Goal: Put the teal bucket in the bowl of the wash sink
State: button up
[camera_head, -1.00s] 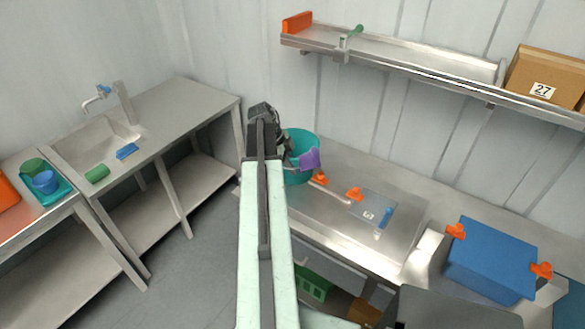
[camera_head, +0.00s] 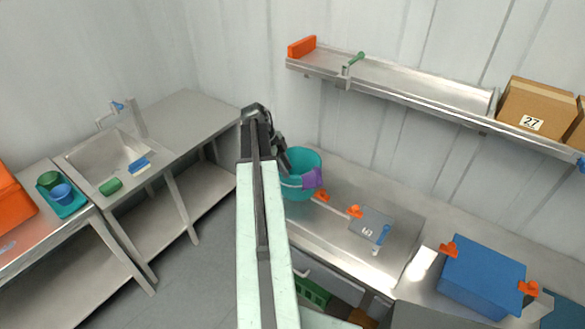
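The teal bucket (camera_head: 304,161) stands upright at the left end of the steel counter against the back wall. A purple cloth (camera_head: 313,178) hangs over its right side. My gripper (camera_head: 268,122) is at the far end of my raised pale-green arm, just left of and above the bucket in the picture. The dark gripper body overlaps the bucket's left edge; I cannot tell whether it touches. Its fingers are too small and dark to read. The wash sink (camera_head: 132,137), with its empty-looking bowl (camera_head: 103,158) and tap (camera_head: 106,118), is on the left-hand steel table.
A green sponge (camera_head: 110,187) and blue brush (camera_head: 139,166) lie on the sink's front edge. A teal tray (camera_head: 64,203) with cups is left of it. A wall shelf (camera_head: 415,85) hangs above the counter, with a cardboard box (camera_head: 537,105). The table right of the bowl is clear.

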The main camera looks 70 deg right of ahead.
jog(key=p+v, duration=0.1)
jog(key=v, duration=0.1)
jog(key=shift+w+r, duration=0.15)
jog(key=shift+r, duration=0.2)
